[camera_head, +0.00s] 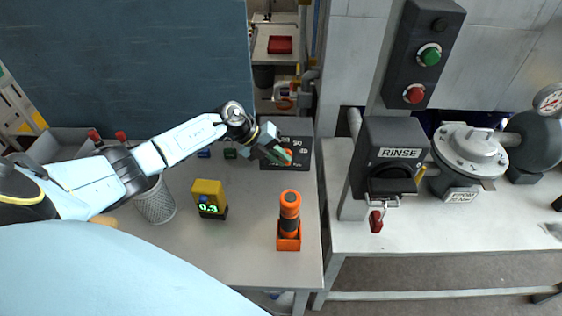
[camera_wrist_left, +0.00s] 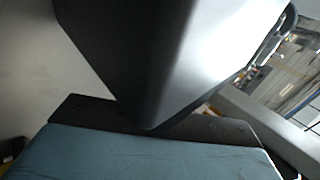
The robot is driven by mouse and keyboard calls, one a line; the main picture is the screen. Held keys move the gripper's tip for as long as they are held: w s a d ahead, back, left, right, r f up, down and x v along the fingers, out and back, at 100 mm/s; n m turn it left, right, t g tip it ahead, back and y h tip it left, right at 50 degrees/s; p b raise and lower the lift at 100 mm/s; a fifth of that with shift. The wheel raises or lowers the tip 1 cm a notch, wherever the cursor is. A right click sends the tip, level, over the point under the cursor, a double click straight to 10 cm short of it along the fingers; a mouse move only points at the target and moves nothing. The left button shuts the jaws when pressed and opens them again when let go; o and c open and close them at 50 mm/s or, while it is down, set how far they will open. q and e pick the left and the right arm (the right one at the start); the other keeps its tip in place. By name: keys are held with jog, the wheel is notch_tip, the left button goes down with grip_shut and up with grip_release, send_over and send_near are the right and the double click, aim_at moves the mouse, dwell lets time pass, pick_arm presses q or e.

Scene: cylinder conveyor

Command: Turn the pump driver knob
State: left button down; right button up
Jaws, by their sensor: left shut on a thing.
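The black pump driver panel (camera_head: 300,163) lies on the grey bench near its back right corner. A small orange piece, which looks like the knob (camera_head: 287,153), shows at my left gripper's fingertips. My left gripper (camera_head: 280,156) reaches over the panel from the left and is shut on the knob, covering most of it. I cannot tell which way the knob is turned. In the left wrist view a large dark grey body fills the top, with a blue-grey surface below; the knob does not show there. My right gripper is not in view.
An orange-and-black cylinder stands in an orange holder (camera_head: 288,243) at the bench front. A yellow meter (camera_head: 209,198) reading 0.3 and a mesh cup (camera_head: 155,204) stand left. The RINSE unit (camera_head: 392,155) and a pump (camera_head: 468,152) are on the right bench.

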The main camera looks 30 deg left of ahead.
pick_arm(q)
jog(key=shift+a+f+t+h+b, duration=0.1)
jog(key=shift+t+h+b, duration=0.2)
jog(key=shift+h+b, duration=0.15)
jog(key=c, duration=1.4)
grip_release()
jog(key=shift+c, duration=0.2)
jog(key=v, duration=1.3)
jog(key=shift+b, duration=0.3)
jog(key=shift+s+a, duration=0.1)
jog(key=shift+s, duration=0.05)
